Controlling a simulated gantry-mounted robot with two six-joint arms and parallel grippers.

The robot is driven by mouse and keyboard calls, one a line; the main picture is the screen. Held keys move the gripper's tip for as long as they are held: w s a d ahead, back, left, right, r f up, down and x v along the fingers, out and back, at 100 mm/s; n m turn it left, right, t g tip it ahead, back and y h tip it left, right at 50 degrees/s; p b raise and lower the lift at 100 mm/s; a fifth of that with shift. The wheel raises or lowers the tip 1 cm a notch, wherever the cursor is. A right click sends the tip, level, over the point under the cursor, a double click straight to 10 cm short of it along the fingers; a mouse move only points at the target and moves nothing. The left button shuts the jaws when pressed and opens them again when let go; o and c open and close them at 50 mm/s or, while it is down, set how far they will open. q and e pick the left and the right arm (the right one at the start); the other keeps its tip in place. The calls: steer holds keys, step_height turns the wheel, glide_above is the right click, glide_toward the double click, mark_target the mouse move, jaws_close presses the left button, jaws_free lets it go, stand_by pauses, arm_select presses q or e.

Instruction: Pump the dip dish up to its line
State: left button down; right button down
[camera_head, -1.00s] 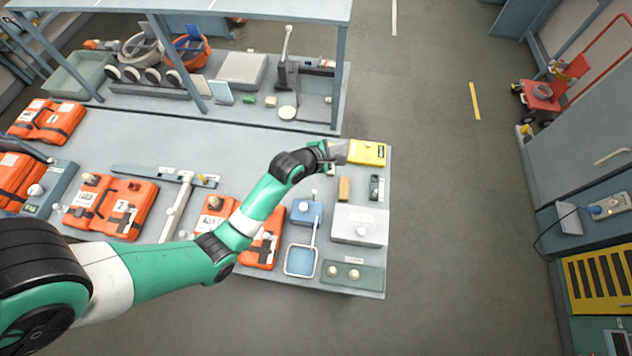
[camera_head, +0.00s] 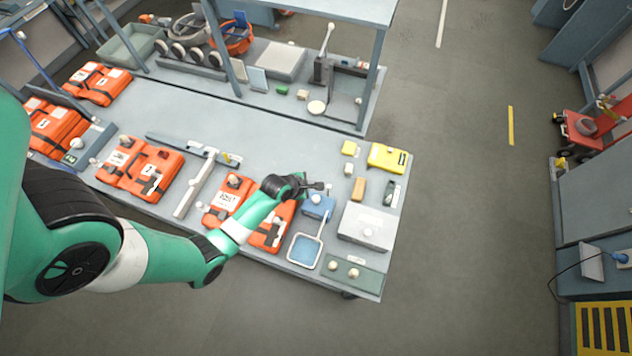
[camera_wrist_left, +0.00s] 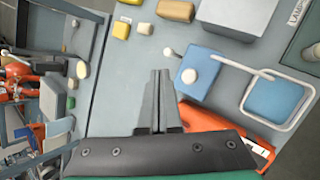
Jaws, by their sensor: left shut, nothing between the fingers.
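The dip dish (camera_head: 305,250) is a square blue-floored dish with a white rim at the bench's front edge; it also shows in the left wrist view (camera_wrist_left: 275,97). Its line and liquid level are too small to tell. A white tube runs from it to a blue box (camera_head: 316,208) with a round white knob (camera_wrist_left: 188,76) on top, which looks like the pump. My left gripper (camera_head: 322,186) is shut and empty, just behind the blue box. In the left wrist view its fingertips (camera_wrist_left: 160,74) are left of the knob, apart from it. My right gripper is not seen.
Orange life vests (camera_head: 140,170) lie along the bench left of the dish. A grey-white box (camera_head: 367,228) stands right of the blue box, with a green-grey panel with two knobs (camera_head: 352,275) in front. A yellow case (camera_head: 388,158) and small blocks lie behind.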

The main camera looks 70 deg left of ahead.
arm_select(q)
steer(key=b, duration=0.6)
glide_above(314, 199)
step_height(314, 199, down, 8)
steer(key=shift+r, duration=0.2)
steer(key=shift+f+b, duration=0.55)
steer(key=shift+b, duration=0.05)
stand_by(0.9)
steer(key=shift+f+b, duration=0.3)
steer(key=shift+f, duration=0.1)
